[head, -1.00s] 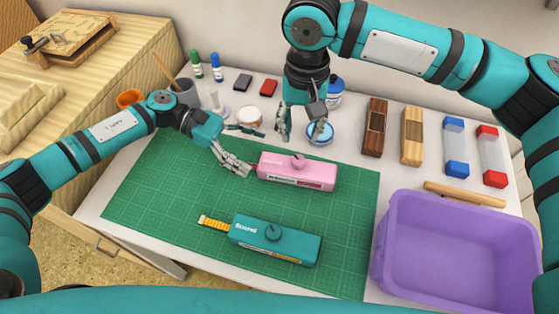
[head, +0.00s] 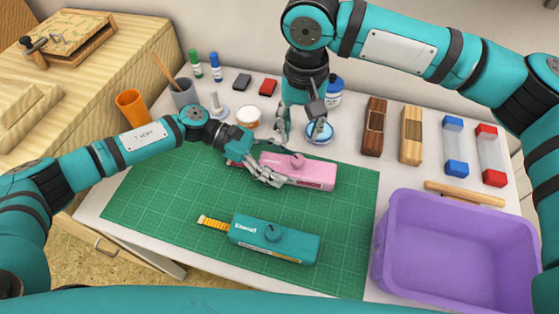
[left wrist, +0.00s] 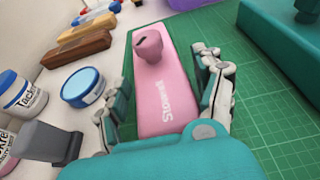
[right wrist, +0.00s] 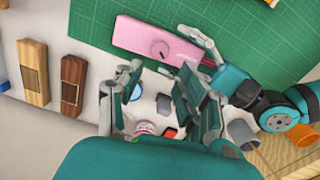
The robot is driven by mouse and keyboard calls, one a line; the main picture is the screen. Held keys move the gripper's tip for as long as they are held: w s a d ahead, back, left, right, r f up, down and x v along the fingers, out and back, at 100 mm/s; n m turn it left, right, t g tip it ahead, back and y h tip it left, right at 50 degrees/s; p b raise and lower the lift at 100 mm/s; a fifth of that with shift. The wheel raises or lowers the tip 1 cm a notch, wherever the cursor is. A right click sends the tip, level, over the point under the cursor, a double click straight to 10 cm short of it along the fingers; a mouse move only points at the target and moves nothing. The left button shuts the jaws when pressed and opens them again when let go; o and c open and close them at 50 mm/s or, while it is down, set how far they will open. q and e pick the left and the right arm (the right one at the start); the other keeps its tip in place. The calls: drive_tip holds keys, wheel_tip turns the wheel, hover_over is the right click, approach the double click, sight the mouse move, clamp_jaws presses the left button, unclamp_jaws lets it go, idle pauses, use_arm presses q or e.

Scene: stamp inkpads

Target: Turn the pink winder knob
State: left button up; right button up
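The pink winder box (head: 312,172) lies on the green mat with its round pink knob (head: 297,160) on top. The knob also shows in the left wrist view (left wrist: 150,46) and the right wrist view (right wrist: 160,48); no finger touches it. My left gripper (head: 268,172) is open at the left end of the box, with fingers along both long sides; contact with the sides is unclear. My right gripper (head: 302,137) is open and empty, behind the pink box near a blue-lidded jar.
A teal winder box (head: 275,240) with yellow tape sticking out lies in front on the green mat (head: 160,205). A purple bin (head: 455,250) stands at right. The blue-lidded jar (head: 320,133), ink bottles and stamps line the back. The mat's left part is clear.

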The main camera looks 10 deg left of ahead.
use_arm(q)
drive_tip(key=c, duration=0.9)
drive_tip(key=shift+c, duration=0.4)
use_arm(e)
drive_tip(key=shift+o, duration=1.5)
drive_tip(key=shift+w+a, duration=0.2)
drive_tip(key=shift+w, duration=0.1)
drive_tip(key=w+a+r+n+t+y, duration=0.45)
drive_tip(key=w+a+n, duration=0.2)
drive_tip(key=w, duration=0.25)
drive_tip(key=w+a+r+n+t+y, duration=0.3)
drive_tip(key=w+a+r+n+t, duration=0.25)
drive_tip(key=w+n, duration=0.25)
drive_tip(key=s+a+r+n+g+y, duration=0.2)
drive_tip(key=a+r+n+y, duration=0.15)
drive_tip(key=n, duration=0.65)
drive_tip(key=s+a+r+n+g+y, duration=0.1)
drive_tip(key=a+r+n+g+y, duration=0.25)
drive_tip(key=n, duration=0.75)
drive_tip(key=s+a+f+n+g+y, duration=0.15)
drive_tip(key=s+n+g, duration=0.3)
drive_tip(key=n, duration=0.75)
drive_tip(key=n+g+h, duration=0.4)
drive_tip(key=n+h, duration=1.2)
drive_tip(key=n, duration=0.8)
approach(298, 159)
drive_tip(key=x, duration=0.9)
